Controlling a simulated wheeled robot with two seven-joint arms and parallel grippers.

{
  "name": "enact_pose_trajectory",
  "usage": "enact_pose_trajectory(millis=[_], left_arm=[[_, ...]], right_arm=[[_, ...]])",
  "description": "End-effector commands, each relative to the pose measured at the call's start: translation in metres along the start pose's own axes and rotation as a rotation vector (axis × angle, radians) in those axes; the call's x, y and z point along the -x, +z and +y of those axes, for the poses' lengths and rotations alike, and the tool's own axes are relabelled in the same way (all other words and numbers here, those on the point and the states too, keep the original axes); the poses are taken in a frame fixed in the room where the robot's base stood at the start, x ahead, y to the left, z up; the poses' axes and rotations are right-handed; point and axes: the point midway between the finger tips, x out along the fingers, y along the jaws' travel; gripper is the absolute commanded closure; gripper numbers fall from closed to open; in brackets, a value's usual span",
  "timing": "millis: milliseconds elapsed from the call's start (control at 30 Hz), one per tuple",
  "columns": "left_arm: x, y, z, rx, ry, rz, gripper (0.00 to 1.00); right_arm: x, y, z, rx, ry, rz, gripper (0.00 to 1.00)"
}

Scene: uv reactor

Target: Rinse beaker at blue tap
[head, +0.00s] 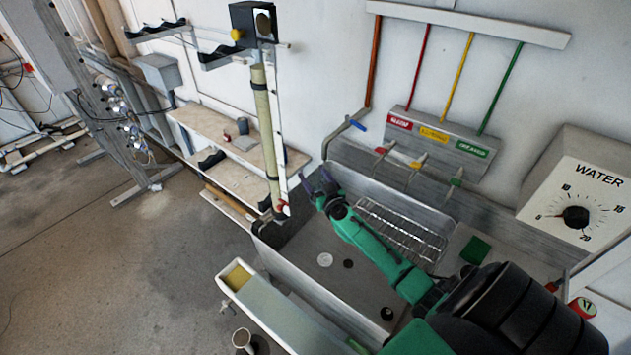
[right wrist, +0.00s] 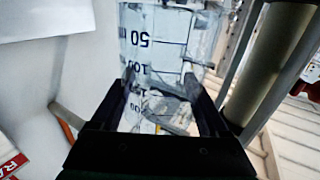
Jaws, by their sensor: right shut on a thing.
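The clear beaker (right wrist: 155,50) with dark printed graduations fills the upper middle of the right wrist view. My right gripper (right wrist: 165,85) is shut on it, with one dark finger on each side. In the head view my right gripper (head: 324,188) is over the far left corner of the sink, and the clear beaker is hard to make out there. The blue tap (head: 358,126), a grey pipe with a blue handle, is on the wall just above and right of this gripper. Its spout bends down toward the gripper, but the gap is unclear. My left gripper is out of view.
The metal sink (head: 385,183) lies under my right arm, with a wire rack (head: 400,232) inside. Red, yellow and green taps (head: 456,180) line the wall to the right. A tall yellowish column (head: 266,130) stands close left of the gripper. A WATER dial (head: 576,216) is at right.

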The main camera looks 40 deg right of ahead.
Motion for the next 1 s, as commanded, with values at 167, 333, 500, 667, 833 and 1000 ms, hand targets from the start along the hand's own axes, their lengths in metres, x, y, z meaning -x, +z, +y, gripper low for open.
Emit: enact_pose_trajectory(millis=[167,333,500,667,833,1000], left_arm=[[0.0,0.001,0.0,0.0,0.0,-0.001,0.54],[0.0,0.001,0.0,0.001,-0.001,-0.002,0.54],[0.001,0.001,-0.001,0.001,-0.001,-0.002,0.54],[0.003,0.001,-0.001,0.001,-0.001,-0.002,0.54],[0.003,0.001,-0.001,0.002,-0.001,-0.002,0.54],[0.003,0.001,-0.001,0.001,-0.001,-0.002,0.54]], right_arm=[[0.0,0.0,0.0,0.0,0.0,0.0,0.8],[0.0,0.0,0.0,0.0,0.0,0.0,0.8],[0.002,0.0,0.001,0.0,0.0,-0.001,0.8],[0.008,-0.001,0.005,0.0,0.0,0.0,0.8],[0.01,-0.001,0.007,0.0,0.0,0.001,0.8],[0.009,-0.001,0.006,0.0,0.0,0.001,0.8]])
